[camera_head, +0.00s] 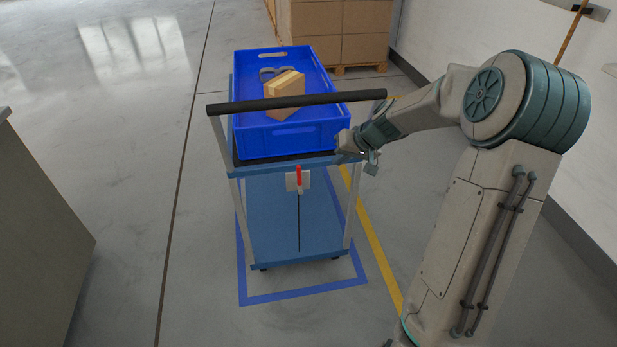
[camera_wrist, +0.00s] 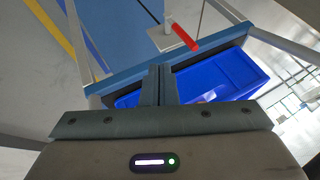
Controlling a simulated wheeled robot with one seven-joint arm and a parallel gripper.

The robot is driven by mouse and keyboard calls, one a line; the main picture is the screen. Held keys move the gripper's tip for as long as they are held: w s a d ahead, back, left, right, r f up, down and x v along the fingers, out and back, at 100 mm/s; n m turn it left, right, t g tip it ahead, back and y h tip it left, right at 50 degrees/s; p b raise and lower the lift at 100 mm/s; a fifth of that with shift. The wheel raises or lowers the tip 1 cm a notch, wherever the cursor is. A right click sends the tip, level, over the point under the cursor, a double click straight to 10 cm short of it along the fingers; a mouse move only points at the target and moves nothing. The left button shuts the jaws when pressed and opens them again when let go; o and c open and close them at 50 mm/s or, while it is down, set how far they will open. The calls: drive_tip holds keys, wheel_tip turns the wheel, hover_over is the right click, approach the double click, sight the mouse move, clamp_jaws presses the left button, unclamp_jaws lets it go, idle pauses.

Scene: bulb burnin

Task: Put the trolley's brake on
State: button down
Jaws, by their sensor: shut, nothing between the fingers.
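The blue trolley (camera_head: 300,222) stands inside a blue floor outline, with a black push handle (camera_head: 297,102) across its near end. A red brake lever (camera_head: 299,177) sits on a pale plate (camera_head: 290,182) at the near edge of the upper deck, with a thin rod running down from it. In the head view the lever looks upright. The red lever also shows in the wrist view (camera_wrist: 184,36), beyond the fingertips. My gripper (camera_head: 347,153) is at the trolley's near right corner, to the right of the lever and apart from it. Its fingers (camera_wrist: 160,70) are together and empty.
A blue crate (camera_head: 290,140) on the upper deck holds a cardboard box (camera_head: 286,98) and a grey item. Stacked cartons (camera_head: 340,30) stand on a pallet behind. A grey cabinet (camera_head: 40,230) is at left. A yellow floor line (camera_head: 376,243) runs right of the trolley. Floor left of the trolley is clear.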

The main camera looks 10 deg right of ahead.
sight(299, 176)
drive_tip(key=shift+w+d+f, duration=0.2)
drive_tip(key=shift+w+d, duration=0.05)
drive_tip(key=shift+w, duration=0.1)
drive_tip(key=w+a+f, duration=0.5)
drive_tip(key=a+f, duration=0.2)
drive_tip(key=f, duration=0.1)
drive_tip(key=shift+w+a+b, duration=0.15)
drive_tip(key=shift+a+b, duration=0.15)
drive_tip(key=shift+a, duration=0.05)
drive_tip(key=shift+f, duration=0.1)
